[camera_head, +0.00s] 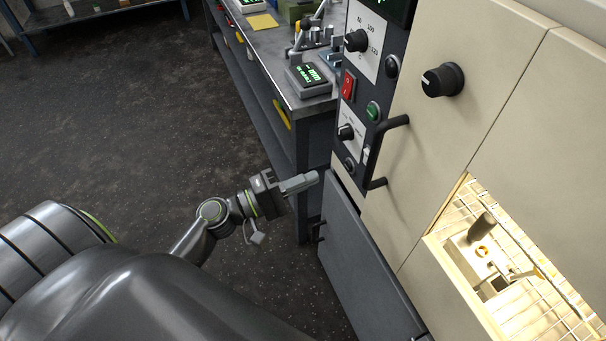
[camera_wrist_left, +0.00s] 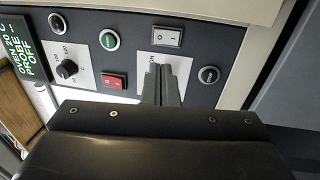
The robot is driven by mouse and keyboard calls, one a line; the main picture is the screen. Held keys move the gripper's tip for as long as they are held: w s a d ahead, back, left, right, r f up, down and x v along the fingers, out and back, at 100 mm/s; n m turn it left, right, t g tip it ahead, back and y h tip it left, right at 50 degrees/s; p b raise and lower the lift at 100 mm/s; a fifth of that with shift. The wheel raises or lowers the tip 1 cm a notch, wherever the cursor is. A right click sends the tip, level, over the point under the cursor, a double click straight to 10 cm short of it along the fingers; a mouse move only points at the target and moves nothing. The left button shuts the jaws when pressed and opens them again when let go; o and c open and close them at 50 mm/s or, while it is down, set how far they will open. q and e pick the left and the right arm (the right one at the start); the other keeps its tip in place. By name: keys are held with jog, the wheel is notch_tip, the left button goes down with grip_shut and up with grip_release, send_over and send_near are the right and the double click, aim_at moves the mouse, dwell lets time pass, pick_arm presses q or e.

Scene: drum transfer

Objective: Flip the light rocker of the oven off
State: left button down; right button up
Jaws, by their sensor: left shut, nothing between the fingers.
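The oven (camera_head: 430,120) stands at the right with a dark control panel. The grey-white rocker, apparently the light rocker, shows in the left wrist view (camera_wrist_left: 166,37); in the head view it is small beside the door handle (camera_head: 366,153). Its tilt is hard to tell. The oven window (camera_head: 480,250) glows warm, lit inside. My left gripper (camera_head: 316,178) is shut and empty, just left of and below the panel. In the left wrist view its fingers (camera_wrist_left: 164,62) point at the panel, overlapping a white label plate below the rocker. Contact is not visible. My right gripper is out of view.
A red rocker (camera_wrist_left: 115,81), a green button (camera_wrist_left: 109,39) and a dial (camera_wrist_left: 67,69) share the panel. The black door handle (camera_head: 388,150) sticks out beside it. A workbench (camera_head: 285,80) with instruments stands behind. The floor at the left is open.

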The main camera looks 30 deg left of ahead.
aim_at(365, 154)
pick_arm(q)
jog(key=p+x, duration=0.4)
jog(key=x, duration=0.5)
jog(key=shift+w+d+r, duration=0.2)
jog(key=shift+w, duration=0.05)
jog(key=shift+w+d, duration=0.35)
jog(key=shift+w, duration=0.1)
jog(key=p, duration=0.2)
jog(key=r+g+p, duration=0.1)
jog(key=p, duration=0.1)
jog(key=shift+w+d+r+y, duration=0.15)
jog(key=shift+w+y, duration=0.05)
jog(key=shift+y, duration=0.1)
jog(key=shift+p, duration=0.4)
jog(key=shift+f, duration=0.3)
jog(key=shift+b, duration=0.3)
